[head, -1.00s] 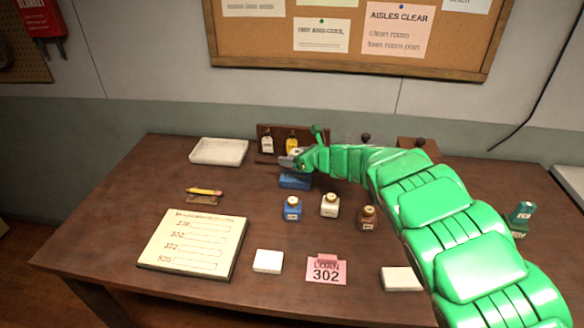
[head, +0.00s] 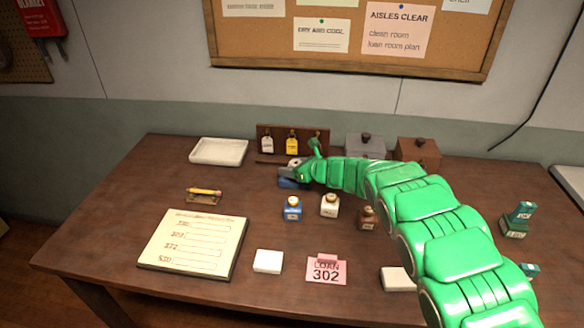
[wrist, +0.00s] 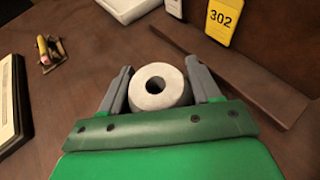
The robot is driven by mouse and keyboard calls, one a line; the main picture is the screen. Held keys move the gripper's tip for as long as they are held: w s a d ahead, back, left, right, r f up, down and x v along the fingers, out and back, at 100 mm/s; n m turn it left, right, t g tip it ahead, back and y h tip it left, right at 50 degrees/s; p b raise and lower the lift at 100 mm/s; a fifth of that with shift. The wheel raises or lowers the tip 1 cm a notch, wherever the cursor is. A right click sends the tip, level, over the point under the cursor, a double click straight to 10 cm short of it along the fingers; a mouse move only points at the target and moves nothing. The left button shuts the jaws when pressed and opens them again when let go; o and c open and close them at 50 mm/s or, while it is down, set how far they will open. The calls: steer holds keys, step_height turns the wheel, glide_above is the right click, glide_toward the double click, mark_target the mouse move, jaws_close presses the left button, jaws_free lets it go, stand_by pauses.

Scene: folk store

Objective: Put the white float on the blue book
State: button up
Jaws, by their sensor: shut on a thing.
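The white float (wrist: 160,86), a short cylinder with a dark hole in its top, sits upright between the fingers of my gripper (wrist: 162,88) in the wrist view. The gripper is shut on it. In the head view my gripper (head: 289,171) is low at the back middle of the table, and the float is a small pale patch there. The blue book (head: 289,184) shows just under the gripper, mostly covered by it. I cannot tell whether the float touches the book. The book is hidden in the wrist view.
A wooden rack (head: 264,131) with hanging tags stands behind the gripper. A white tray (head: 218,151) lies left of it; grey (head: 364,147) and brown (head: 418,153) lidded boxes stand right. Blue (head: 292,209), white (head: 329,206) and brown (head: 367,218) bottles stand in front.

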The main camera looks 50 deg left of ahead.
steer(key=o, duration=1.1)
steer(key=shift+c, duration=0.2)
steer(key=shift+d+r, duration=0.25)
steer(key=shift+d, duration=0.1)
steer(key=v, duration=1.1)
steer(key=shift+d, duration=0.1)
